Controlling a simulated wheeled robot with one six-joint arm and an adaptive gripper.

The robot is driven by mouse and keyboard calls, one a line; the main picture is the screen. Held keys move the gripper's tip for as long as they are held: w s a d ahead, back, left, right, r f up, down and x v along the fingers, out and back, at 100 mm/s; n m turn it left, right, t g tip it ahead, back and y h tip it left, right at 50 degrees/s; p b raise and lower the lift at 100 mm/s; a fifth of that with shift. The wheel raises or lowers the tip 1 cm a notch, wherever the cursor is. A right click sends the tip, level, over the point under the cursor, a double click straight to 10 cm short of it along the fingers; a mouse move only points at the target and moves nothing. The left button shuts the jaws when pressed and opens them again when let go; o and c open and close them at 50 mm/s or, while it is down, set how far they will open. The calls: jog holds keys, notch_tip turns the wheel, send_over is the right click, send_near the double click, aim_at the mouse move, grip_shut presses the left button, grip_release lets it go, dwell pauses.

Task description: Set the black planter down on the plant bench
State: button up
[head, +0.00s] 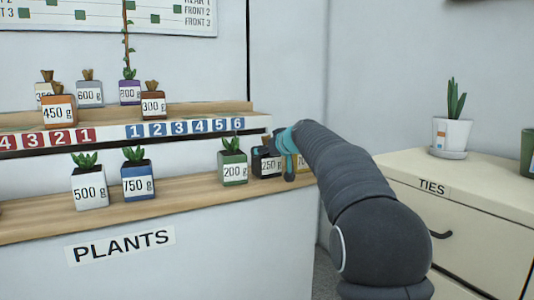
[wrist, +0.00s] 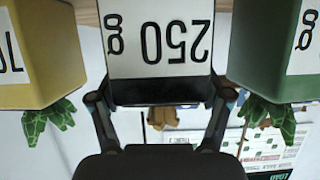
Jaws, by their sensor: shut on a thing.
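The black planter (head: 267,163) with a white 250 g label is at the right end of the plant bench (head: 130,205), between the green and yellow planters. Its base is at the bench top; I cannot tell if it touches. My gripper (wrist: 161,97) is shut on the black planter, one finger on each side. In the wrist view the planter's label (wrist: 158,38) is upside down and fills the top middle. In the head view my arm hides most of the gripper.
A green 200 g planter (head: 233,164) stands close on the left, a yellow planter (head: 303,163) close on the right, partly hidden. White 500 g (head: 90,187) and blue 750 g (head: 139,181) planters stand further left. A numbered shelf edge (head: 185,128) runs above.

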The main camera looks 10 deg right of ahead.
jog(key=o, duration=1.6)
jog(key=shift+r, duration=0.1)
jog(key=v, duration=1.2)
jog(key=shift+b, duration=0.4)
jog(key=shift+s+a, duration=0.1)
jog(key=s+a+f+m+g+h, duration=0.1)
jog(key=s+f+g, duration=0.1)
jog(key=s+f, duration=0.7)
jog(key=s+a+f+m+g+h, duration=0.1)
jog(key=s+f+g+h, duration=0.1)
jog(key=s+f, duration=0.8)
jog(key=s+a+f+m+g+h, duration=0.1)
jog(key=s+f+g, duration=0.2)
jog(key=s+f, duration=0.7)
jog(key=s, duration=1.3)
jog(key=shift+s+a+m, duration=0.15)
jog(key=shift+a+m, duration=0.1)
jog(key=shift+m, duration=0.15)
